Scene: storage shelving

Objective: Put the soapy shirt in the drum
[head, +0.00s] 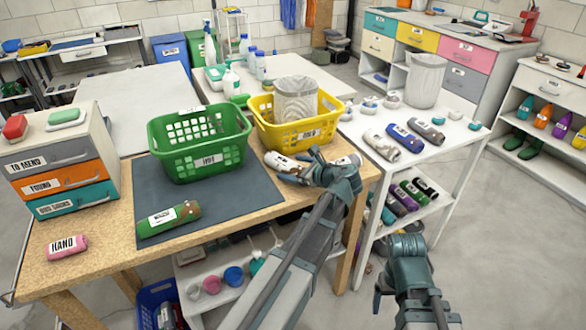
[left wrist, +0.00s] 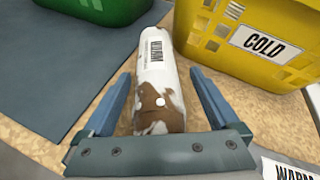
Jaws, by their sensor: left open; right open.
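A rolled cloth, white with brown patches and a WARM label (left wrist: 160,75), lies on the wooden table. In the head view it (head: 278,162) is left of my left gripper (head: 312,166). The left wrist view shows it between my open left fingers (left wrist: 160,112), with no clear grip. I cannot tell whether it is the soapy shirt. A grey perforated cylinder (head: 295,92) stands in or behind the yellow basket; another (head: 426,72) stands on the white table. Which is the drum is unclear. My right gripper (head: 390,275) is open and empty, low in front of the white table.
A yellow COLD basket (head: 300,128) and green HOT basket (head: 203,152) stand behind the left gripper. Another WARM roll (head: 348,160) is partly hidden beside it. Rolls lie on the dark mat (head: 230,195) and white table (head: 355,128). Small drawers (head: 65,175) stand at left.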

